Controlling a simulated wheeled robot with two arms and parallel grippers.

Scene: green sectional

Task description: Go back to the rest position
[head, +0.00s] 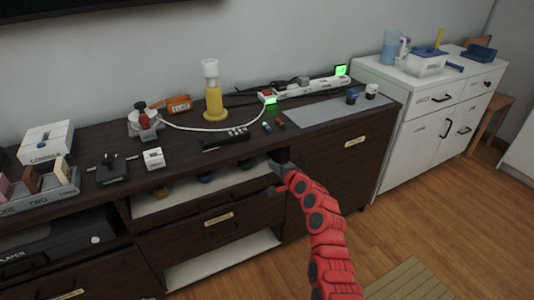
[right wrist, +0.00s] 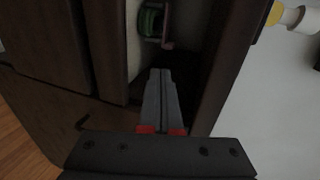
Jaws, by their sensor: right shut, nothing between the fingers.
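My right arm, red with dark joints, comes in from the bottom of the head view. Its gripper (head: 276,178) is at the front of the dark wooden cabinet (head: 330,150), beside the right end of an open shelf or drawer. In the right wrist view the two grey fingers (right wrist: 162,92) lie together with nothing between them. They point toward a dark gap between wooden panels, where a green round item (right wrist: 150,22) shows behind. Whether the fingers touch the wood cannot be told. My left gripper is not in view.
The cabinet top holds a yellow-and-white bottle (head: 213,95), a power strip (head: 310,88) and several small items. An open drawer (head: 275,243) juts out below. A white cabinet (head: 430,100) stands at right. The wooden floor (head: 430,210) is clear apart from a mat (head: 410,282).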

